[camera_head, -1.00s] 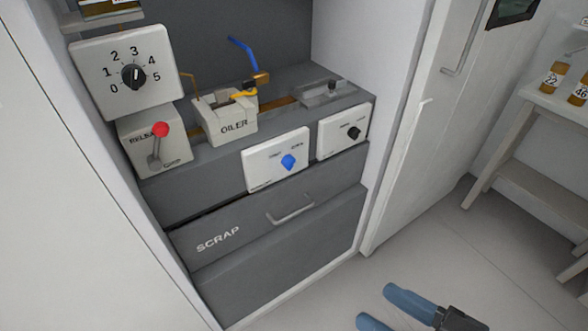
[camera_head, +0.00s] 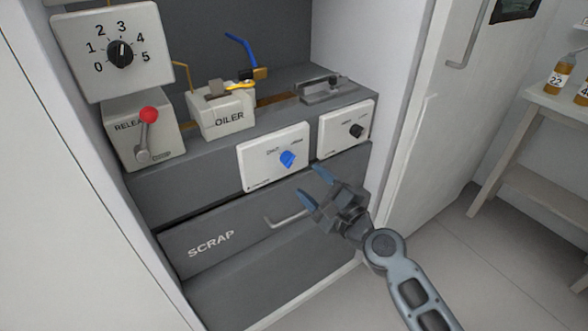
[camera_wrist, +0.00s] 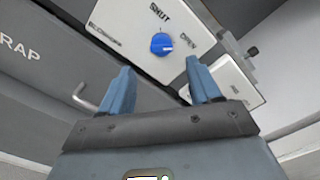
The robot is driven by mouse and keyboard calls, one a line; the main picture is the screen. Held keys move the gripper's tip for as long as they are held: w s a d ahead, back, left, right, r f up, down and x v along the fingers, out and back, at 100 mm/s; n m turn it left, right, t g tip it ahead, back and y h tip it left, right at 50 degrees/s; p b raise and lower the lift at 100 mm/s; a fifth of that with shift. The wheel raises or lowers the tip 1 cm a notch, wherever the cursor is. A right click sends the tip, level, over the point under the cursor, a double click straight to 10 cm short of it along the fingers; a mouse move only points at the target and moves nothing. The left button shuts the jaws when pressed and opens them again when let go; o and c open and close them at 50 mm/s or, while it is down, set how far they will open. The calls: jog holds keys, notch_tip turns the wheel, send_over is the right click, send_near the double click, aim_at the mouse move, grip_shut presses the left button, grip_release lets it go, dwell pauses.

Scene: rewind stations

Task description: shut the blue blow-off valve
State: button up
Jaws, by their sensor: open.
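A blue knob (camera_head: 287,159) sits on a white panel (camera_head: 258,172) on the front of the grey station. In the wrist view the knob (camera_wrist: 161,44) has SHUT printed above it and OPEN to its right. A white mark on the knob faces the OPEN side. The panel's small lower label is too small to read surely. My gripper (camera_head: 314,186) is open and empty, a little below and right of the knob, apart from it. In the wrist view the knob shows beyond the gap between my blue fingers (camera_wrist: 158,70).
A similar panel with a black knob (camera_head: 356,130) is close on the right. The SCRAP drawer handle (camera_head: 286,218) juts out below. A blue lever (camera_head: 241,47) on a brass fitting, the OILER box (camera_head: 228,119) and a red-topped lever (camera_head: 148,116) are above and left.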

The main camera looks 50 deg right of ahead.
aim_at(291, 163)
jog(key=shift+p+x, duration=0.55)
jog(key=shift+x, duration=3.4)
jog(key=shift+c, duration=0.2)
jog(key=c, duration=1)
